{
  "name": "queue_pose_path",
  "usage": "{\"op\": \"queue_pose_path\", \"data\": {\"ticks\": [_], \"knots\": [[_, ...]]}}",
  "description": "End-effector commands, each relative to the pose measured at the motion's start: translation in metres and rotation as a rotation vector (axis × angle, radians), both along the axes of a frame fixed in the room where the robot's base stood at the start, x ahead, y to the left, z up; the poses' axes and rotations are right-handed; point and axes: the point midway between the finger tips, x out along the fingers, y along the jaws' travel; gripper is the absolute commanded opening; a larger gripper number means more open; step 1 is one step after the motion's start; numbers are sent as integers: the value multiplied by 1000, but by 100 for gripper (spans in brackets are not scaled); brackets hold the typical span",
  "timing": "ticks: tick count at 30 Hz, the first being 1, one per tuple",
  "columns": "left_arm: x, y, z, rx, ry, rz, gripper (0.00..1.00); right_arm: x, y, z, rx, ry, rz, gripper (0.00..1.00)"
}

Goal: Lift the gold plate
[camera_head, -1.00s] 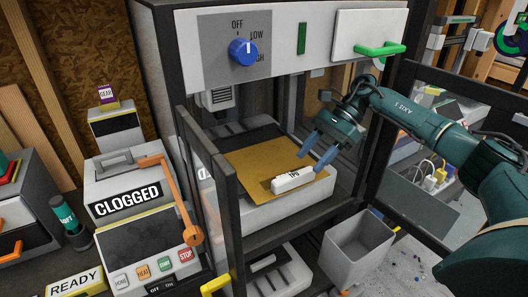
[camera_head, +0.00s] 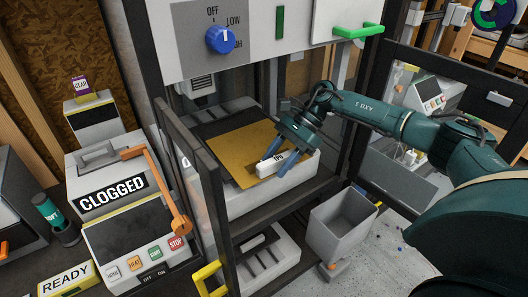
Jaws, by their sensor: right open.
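The gold plate (camera_head: 228,155) is a flat square sheet lying on the white printer bed (camera_head: 243,203) inside the open dark-framed printer. A small white block with a dark label (camera_head: 264,169) lies at the plate's front right part. My right gripper (camera_head: 273,166) reaches in from the right, its blue fingers apart and pointing down. The fingertips are at the white block and overlap it in the picture; I cannot tell whether they touch it or the plate. The fingers and block hide part of the plate's right side. My left gripper is not in view.
The printer's open door frame (camera_head: 212,205) stands at the front left, and another (camera_head: 455,80) at the right. A grey bin (camera_head: 340,228) stands below right. A machine labelled CLOGGED (camera_head: 112,195) with an orange lever (camera_head: 168,190) is at left. A panel with a blue knob (camera_head: 220,40) hangs above.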

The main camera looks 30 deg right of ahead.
Motion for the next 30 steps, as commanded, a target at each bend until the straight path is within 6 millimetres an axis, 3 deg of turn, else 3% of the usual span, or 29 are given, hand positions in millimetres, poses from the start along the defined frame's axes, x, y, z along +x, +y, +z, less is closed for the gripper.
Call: {"op": "queue_pose_path", "data": {"ticks": [18,30], "knots": [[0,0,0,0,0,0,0,0,-1,0,0,1,-1,0],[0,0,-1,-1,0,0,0,-1,-1,2,1,-2,-1,0]]}}
